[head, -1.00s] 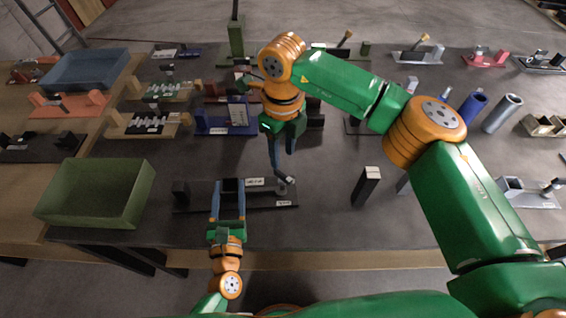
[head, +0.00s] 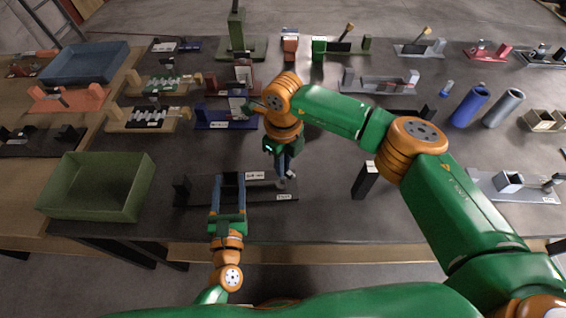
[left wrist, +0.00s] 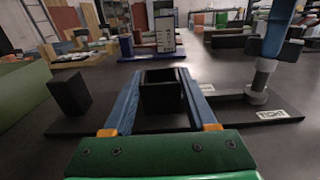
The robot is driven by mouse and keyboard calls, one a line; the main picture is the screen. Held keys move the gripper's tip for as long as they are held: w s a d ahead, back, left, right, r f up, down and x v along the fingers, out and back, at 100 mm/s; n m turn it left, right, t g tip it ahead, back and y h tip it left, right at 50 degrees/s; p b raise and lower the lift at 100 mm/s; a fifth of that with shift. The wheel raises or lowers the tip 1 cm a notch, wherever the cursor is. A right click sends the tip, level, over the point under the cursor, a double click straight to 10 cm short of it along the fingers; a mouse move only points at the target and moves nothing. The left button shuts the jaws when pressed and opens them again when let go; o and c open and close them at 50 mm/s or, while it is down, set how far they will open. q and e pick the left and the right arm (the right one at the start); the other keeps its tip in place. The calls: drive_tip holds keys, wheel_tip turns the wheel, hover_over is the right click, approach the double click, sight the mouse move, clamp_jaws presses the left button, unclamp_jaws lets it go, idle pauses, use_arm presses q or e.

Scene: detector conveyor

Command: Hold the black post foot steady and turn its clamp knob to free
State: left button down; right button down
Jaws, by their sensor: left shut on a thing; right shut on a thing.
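The black post foot (head: 262,188) is a long dark plate near the table's front edge, with a hollow black upright socket and a small black block. My left gripper (head: 228,182) is shut on the socket, with its blue fingers along both sides. The socket (left wrist: 163,98) also shows between the fingers in the left wrist view. The grey clamp knob (left wrist: 260,80) stands at the plate's right end, beside a white label reading "TIGHT" (left wrist: 272,115). My right gripper (head: 285,170) is shut on the knob from above and partly hides it. It also shows in the left wrist view (left wrist: 275,38).
A green tray (head: 62,207) stands to the left. A black block with a white top (head: 364,182) stands to the right. Several fixtures fill the back of the table, including a blue one (head: 212,118). Bare table lies between the post foot and that block.

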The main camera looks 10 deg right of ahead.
drive_tip(key=shift+n, duration=0.3)
drive_tip(key=n, duration=0.4)
drive_tip(key=shift+n, duration=2.2)
drive_tip(key=c, duration=0.9)
unclamp_jaws()
wheel_tip(320, 180, up, 12)
